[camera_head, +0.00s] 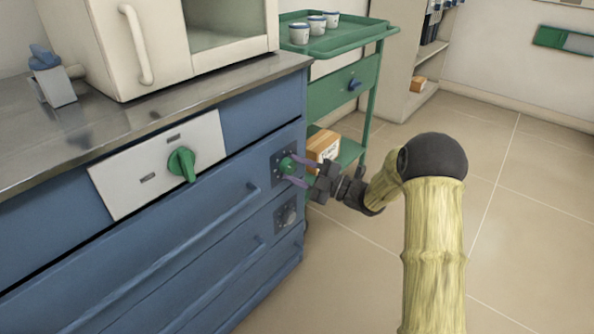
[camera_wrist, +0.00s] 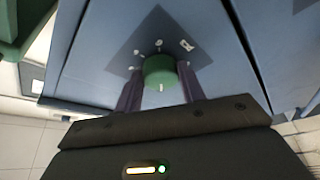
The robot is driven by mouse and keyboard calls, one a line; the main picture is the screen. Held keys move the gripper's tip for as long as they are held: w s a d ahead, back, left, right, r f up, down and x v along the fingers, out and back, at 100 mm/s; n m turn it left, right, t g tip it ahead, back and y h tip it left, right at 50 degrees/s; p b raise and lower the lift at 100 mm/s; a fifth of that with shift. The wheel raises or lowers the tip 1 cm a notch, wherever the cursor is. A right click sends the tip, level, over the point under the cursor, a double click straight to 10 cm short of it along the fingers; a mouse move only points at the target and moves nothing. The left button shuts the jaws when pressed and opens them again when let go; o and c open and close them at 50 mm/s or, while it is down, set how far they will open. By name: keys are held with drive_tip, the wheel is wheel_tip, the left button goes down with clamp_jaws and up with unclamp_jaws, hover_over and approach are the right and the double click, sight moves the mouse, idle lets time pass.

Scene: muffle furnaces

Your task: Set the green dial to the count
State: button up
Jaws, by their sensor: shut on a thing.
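A small green dial (camera_head: 287,164) sits on a dark square plate (camera_head: 278,174) at the right end of the blue cabinet front. My gripper (camera_head: 292,169) is shut on this dial, one purple finger on each side. In the wrist view the dial (camera_wrist: 159,70) shows between the fingers, with a small white mark on its lower side. Light marks stand around it on the plate (camera_wrist: 150,40), too small to read surely.
A larger green knob (camera_head: 181,164) is on a white panel (camera_head: 130,185) to the left. A grey dial (camera_head: 288,215) is below the held one. A furnace (camera_head: 115,45) stands on the metal worktop. A cardboard box (camera_head: 323,146) is on the trolley's lower shelf. Floor at right is clear.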

drive_tip(key=shift+d, duration=0.1)
drive_tip(key=o, duration=1)
drive_tip(key=p+v, duration=0.3)
drive_tip(key=v, duration=0.5)
drive_tip(key=p+v, duration=0.3)
drive_tip(key=v, duration=0.6)
drive_tip(key=shift+d+f, duration=0.15)
drive_tip(key=shift+f, duration=0.1)
drive_tip(key=shift+s, duration=0.1)
